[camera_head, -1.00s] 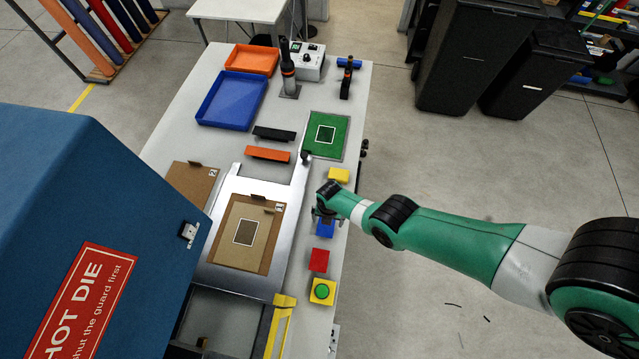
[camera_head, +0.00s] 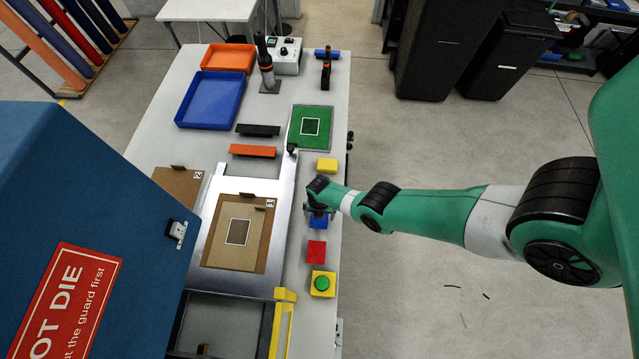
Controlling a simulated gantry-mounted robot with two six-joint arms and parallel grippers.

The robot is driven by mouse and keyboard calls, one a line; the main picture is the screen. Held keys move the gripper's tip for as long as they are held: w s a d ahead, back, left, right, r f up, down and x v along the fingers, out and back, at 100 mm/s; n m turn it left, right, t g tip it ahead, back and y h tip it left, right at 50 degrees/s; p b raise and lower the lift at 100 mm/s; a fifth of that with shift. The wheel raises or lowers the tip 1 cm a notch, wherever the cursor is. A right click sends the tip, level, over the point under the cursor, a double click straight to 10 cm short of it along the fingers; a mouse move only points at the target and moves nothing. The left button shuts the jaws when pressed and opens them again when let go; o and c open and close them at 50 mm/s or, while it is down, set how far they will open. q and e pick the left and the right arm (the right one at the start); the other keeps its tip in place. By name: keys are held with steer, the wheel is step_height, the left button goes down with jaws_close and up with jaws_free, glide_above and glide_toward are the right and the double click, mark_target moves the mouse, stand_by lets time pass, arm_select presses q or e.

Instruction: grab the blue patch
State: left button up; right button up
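The blue patch (camera_head: 318,223) lies on the right side of the pale bench, between a yellow patch (camera_head: 327,165) and a red patch (camera_head: 316,252). My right gripper (camera_head: 317,213) is right over the blue patch and hides its far part. The fingers are small and dark here, so I cannot tell whether they are open, or whether they touch the patch. My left gripper is not in view.
A yellow box with a green button (camera_head: 323,284) sits nearer than the red patch. A green mat (camera_head: 311,127) lies farther back. A brown board (camera_head: 240,233) on a metal plate is to the left, beside the blue guard (camera_head: 90,200).

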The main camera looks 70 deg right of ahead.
steer(key=shift+f, duration=0.15)
steer(key=c, duration=1.2)
steer(key=shift+o, duration=0.2)
